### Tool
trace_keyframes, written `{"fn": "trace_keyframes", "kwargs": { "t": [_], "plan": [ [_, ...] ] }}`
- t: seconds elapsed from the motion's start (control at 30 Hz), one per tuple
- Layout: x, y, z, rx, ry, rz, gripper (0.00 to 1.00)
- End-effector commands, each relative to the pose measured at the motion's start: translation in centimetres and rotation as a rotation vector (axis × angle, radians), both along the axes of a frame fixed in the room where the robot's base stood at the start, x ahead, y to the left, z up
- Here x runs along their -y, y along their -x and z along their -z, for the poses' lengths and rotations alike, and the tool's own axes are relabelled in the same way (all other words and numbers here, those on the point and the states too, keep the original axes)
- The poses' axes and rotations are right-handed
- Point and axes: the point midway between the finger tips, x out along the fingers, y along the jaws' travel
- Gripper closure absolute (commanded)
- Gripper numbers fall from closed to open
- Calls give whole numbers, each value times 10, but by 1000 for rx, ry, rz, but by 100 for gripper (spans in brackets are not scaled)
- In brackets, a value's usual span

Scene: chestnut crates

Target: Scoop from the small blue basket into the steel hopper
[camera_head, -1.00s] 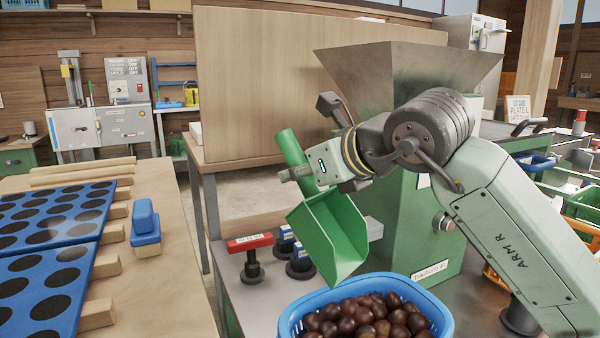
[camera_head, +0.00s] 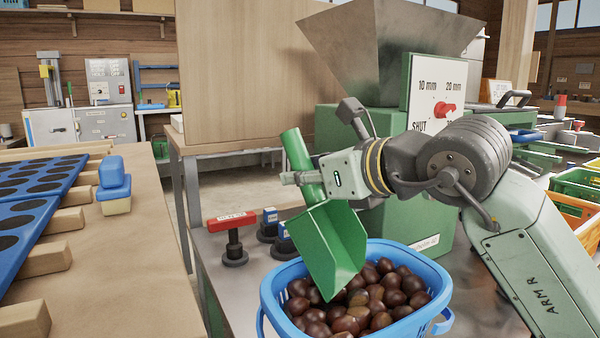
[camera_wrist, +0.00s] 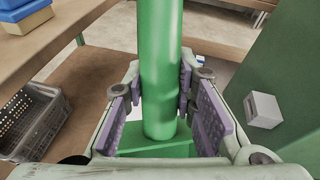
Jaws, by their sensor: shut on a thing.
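The small blue basket (camera_head: 437,282) stands on the steel bench, holding many brown chestnuts (camera_head: 372,302). My gripper (camera_head: 308,172) is shut on the handle of a green scoop (camera_head: 330,245). The scoop is tilted with its lip pointing down, over the left part of the basket in the head view; whether it touches the chestnuts I cannot tell. In the wrist view the green handle (camera_wrist: 160,70) stands between the two purple finger pads. The steel hopper (camera_head: 385,45) sits on its green machine behind the basket, with its inside hidden.
A dial panel (camera_head: 433,93) with a red knob is on the machine's front. A red-topped stamp (camera_head: 232,222) and blue-topped ones stand left of the basket. A wooden table (camera_head: 145,245) with blue trays is at left. Green and orange crates are at right.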

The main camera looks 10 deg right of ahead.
Motion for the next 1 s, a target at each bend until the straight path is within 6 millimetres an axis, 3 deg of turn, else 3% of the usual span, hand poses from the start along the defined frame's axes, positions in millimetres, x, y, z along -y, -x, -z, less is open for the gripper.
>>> {"fn": "trace_keyframes", "kwargs": {
  "t": [0.47, 0.57, 0.87, 1.0],
  "plan": [
    [2, 1, 55, -73, 69, 1, 100],
    [4, 4, 56, -127, 120, 3, 100],
    [14, 15, 86, -318, 293, 2, 100],
    [6, 7, 80, -370, 343, -1, 100]
  ]
}}
